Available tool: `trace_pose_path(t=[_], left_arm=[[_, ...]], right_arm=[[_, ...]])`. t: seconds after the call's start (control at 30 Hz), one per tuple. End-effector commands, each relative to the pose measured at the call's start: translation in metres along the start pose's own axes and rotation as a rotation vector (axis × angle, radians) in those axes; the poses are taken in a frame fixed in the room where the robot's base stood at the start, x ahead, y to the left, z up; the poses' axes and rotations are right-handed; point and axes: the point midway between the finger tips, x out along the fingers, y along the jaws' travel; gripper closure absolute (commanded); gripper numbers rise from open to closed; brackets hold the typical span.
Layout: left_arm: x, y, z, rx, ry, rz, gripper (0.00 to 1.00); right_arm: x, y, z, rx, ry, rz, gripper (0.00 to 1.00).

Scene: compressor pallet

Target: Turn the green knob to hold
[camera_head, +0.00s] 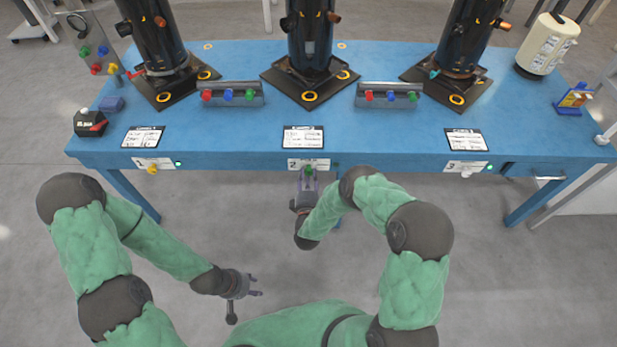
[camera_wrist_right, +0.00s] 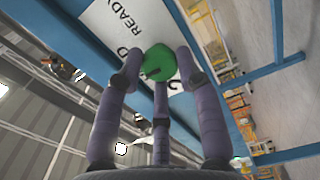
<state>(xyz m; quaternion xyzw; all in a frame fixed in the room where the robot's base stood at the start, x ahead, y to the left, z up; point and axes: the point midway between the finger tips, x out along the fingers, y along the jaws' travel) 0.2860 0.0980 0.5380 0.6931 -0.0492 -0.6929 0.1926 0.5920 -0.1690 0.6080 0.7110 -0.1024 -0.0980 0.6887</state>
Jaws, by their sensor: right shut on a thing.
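The green knob (camera_head: 309,170) is on the front edge of the blue table, below the middle station's label 2. In the right wrist view the green knob (camera_wrist_right: 158,62) sits between the purple-grey fingers of my right gripper (camera_wrist_right: 157,75). These fingers are closed around it. The white label plate (camera_wrist_right: 125,28) behind it reads READY; its other lettering is partly hidden, and the knob's pointer direction is unclear. In the head view my right gripper (camera_head: 308,180) reaches up to the knob from below. My left gripper (camera_head: 256,285) hangs low over the floor, its fingers apart and empty.
The blue table (camera_head: 230,140) carries three black cylinders, two racks of coloured knobs (camera_head: 229,95) and paper cards. A yellow knob (camera_head: 152,169) and a white knob (camera_head: 466,174) are on the same front edge. The floor before the table is clear.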

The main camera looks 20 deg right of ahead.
Motion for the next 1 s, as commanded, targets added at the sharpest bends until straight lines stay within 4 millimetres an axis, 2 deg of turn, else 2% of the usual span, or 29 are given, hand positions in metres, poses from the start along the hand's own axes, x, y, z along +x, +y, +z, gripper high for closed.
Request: trace_pose_path(t=[0.03, 0.63, 0.67, 0.7, 0.73, 1.0], left_arm=[[0.0003, -0.0001, 0.0000, 0.000, 0.000, 0.000, 0.60], [0.0006, -0.0002, 0.0000, 0.000, 0.000, 0.000, 0.60], [0.0006, -0.0002, 0.0000, 0.000, 0.000, 0.000, 0.60], [0.0006, -0.0002, 0.0000, 0.000, 0.000, 0.000, 0.60], [0.0006, -0.0002, 0.0000, 0.000, 0.000, 0.000, 0.60], [0.0006, -0.0002, -0.0001, 0.000, 0.000, 0.000, 0.60]], right_arm=[[0.0019, 0.0025, -0.0052, -0.011, 0.014, 0.006, 0.97], [0.0013, 0.0015, -0.0056, -0.045, 0.015, 0.003, 0.97], [0.0012, 0.0014, -0.0057, -0.045, 0.015, 0.003, 0.56], [0.0011, 0.0014, -0.0057, -0.045, 0.016, 0.003, 0.45], [0.0010, 0.0013, -0.0054, -0.045, 0.015, 0.003, 0.41], [0.0000, 0.0000, -0.0026, -0.046, 0.008, 0.000, 0.41]])
